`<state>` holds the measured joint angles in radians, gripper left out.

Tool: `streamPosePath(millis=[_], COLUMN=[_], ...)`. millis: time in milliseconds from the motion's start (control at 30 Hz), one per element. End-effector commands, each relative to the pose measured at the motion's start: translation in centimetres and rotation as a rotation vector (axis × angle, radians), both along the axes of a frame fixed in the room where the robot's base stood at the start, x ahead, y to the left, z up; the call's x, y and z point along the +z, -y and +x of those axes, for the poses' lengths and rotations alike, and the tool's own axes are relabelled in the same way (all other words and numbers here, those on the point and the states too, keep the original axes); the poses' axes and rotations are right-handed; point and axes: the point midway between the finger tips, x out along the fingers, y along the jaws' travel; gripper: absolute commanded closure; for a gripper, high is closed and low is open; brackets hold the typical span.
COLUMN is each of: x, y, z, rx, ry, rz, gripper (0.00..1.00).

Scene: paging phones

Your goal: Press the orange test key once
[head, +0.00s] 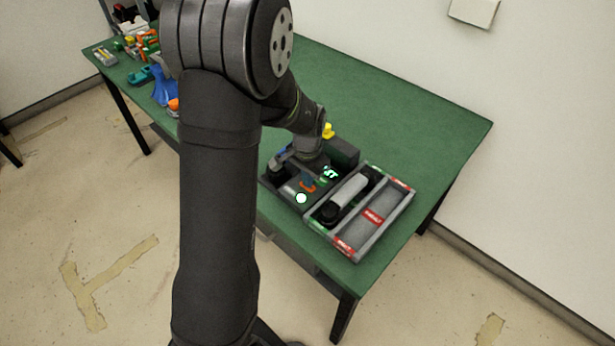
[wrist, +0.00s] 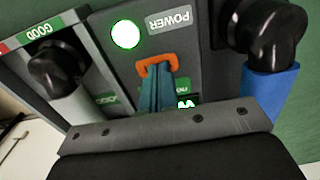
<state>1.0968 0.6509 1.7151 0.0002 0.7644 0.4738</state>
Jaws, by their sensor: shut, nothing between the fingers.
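The orange test key (wrist: 145,68) is on the dark panel of a test unit in the wrist view, beside a lit round white lamp with a green rim (wrist: 126,34). My gripper (wrist: 158,70) is shut and empty. Its teal fingertips lie over the middle of the key and hide part of it. I cannot tell whether they touch it or how far it is pushed in. In the head view, the test unit (head: 288,191) stands on the green table under my wrist, with the lit lamp (head: 301,198) at its near edge. A green-lit display (head: 330,172) partly shows.
Right of the unit stands a grey divided tray (head: 357,256) with red labels, holding a handset (head: 349,190). In the wrist view, a black handset end with a blue part (wrist: 270,85) is close right of my fingers. The table's far right (head: 430,125) is clear.

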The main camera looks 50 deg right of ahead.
Motion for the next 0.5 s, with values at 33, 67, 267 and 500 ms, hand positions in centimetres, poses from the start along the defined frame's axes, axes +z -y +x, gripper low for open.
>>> streamPosePath(millis=[33, 67, 267, 500], x=[-1.0, -1.0, 0.0, 5.0], y=[-0.5, -0.5, -0.5, -0.2], z=[-0.3, -0.3, -0.3, -0.1], rx=[0.000, 0.000, 0.000, 0.000], ry=[-0.008, -0.008, -0.007, 0.002], rz=[0.016, 0.016, 0.012, -0.004], gripper=[1.00, 1.00, 1.00, 1.00])
